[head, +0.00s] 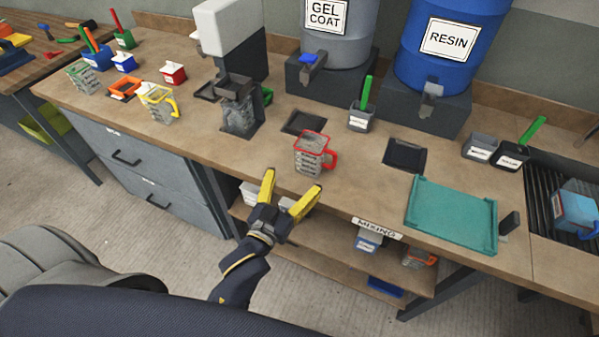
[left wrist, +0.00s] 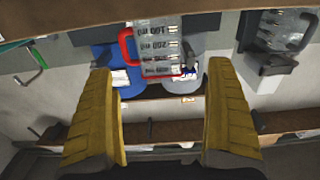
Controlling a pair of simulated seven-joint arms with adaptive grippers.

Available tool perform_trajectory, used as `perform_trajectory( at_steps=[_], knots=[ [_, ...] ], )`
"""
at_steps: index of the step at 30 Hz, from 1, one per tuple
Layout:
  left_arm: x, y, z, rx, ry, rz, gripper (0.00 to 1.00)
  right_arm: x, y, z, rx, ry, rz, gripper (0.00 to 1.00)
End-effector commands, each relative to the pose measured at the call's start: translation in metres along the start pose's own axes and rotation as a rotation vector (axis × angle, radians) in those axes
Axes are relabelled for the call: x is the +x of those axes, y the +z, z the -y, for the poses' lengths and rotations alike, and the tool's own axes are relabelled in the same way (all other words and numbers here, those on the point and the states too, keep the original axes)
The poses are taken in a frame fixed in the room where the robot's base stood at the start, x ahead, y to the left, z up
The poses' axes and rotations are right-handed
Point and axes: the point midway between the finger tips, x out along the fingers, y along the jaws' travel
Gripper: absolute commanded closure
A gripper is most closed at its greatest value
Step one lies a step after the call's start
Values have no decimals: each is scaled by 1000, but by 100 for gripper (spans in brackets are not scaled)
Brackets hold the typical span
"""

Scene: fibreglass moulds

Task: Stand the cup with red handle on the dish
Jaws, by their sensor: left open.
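The clear measuring cup with red rim and red handle (head: 311,153) stands upright on the bench, its handle toward the right. It also shows in the left wrist view (left wrist: 158,45), ahead of my fingers, its red handle on the left there. The shallow teal dish (head: 450,217) lies at the bench's front edge, right of the cup, and looks empty. My left gripper (head: 292,184) is open and empty, its yellow fingers pointing at the cup from the front edge, apart from it. It shows in the left wrist view (left wrist: 160,72). My right gripper is not seen.
Black pads (head: 304,122) and (head: 405,154) lie behind and right of the cup. A grey pot with a green-handled tool (head: 361,116) stands behind. Gel coat (head: 338,35) and resin (head: 448,50) drums stand at the back. A yellow-handled cup (head: 158,103) is left. Bench between cup and dish is clear.

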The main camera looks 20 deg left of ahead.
Motion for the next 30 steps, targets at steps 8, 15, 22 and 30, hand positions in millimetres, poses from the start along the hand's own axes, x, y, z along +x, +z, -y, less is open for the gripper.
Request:
perform_trajectory(
  at_steps=[8, 15, 22, 30],
  knots=[
    [-19, 0, 0, 0, 0, 0, 12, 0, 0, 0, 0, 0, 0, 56],
    [-17, 26, -2, 6, 6, 42, 12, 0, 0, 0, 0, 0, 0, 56],
    [-9, 150, -12, 33, 38, 241, 12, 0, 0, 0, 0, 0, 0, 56],
    [-51, 346, -16, 83, 84, 571, 12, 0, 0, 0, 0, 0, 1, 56]
  ],
)
